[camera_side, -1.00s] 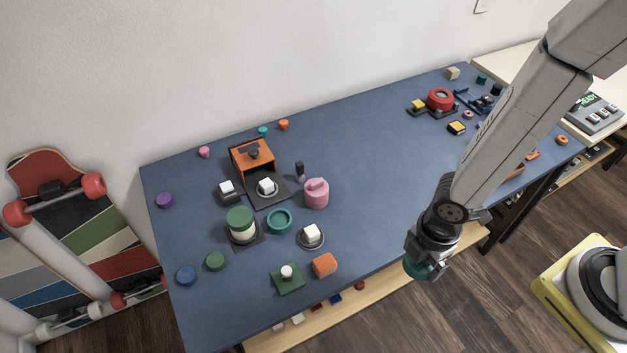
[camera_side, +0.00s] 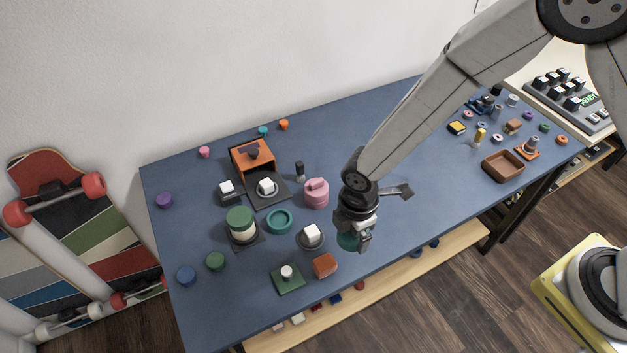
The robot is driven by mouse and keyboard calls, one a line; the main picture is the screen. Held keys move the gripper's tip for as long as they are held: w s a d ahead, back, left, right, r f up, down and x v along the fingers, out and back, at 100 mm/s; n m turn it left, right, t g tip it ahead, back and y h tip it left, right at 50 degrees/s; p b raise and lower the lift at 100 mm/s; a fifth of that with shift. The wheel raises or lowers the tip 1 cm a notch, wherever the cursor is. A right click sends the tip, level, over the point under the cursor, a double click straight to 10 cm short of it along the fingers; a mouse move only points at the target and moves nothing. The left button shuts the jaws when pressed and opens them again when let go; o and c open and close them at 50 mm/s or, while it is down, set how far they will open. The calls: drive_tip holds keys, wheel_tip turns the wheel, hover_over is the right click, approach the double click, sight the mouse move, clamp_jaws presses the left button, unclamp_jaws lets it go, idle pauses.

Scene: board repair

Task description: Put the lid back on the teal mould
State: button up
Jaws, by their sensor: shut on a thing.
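The teal mould (camera_side: 279,221) is a round, open-topped ring near the middle of the left group on the blue table. Its lid is off. My gripper (camera_side: 362,238) is shut on a teal lid (camera_side: 347,241), a round piece partly hidden by the jaws. It holds the lid to the right of the mould, apparently above the table and not touching the mould.
A green-and-cream cylinder (camera_side: 240,224) stands left of the mould. The table's middle back is clear.

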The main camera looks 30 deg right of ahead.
drive_tip(key=w+a, duration=0.4)
drive_tip(key=w, duration=0.4)
drive_tip(key=w+a+f, duration=0.1)
drive_tip(key=w+a, duration=0.4)
drive_tip(key=w, duration=0.3)
drive_tip(key=shift+w+f, duration=0.25)
drive_tip(key=shift+w, duration=0.15)
drive_tip(key=shift+f, duration=0.2)
drive_tip(key=shift+f, duration=3)
drive_tip(key=shift+f, duration=0.15)
drive_tip(key=o, duration=0.9)
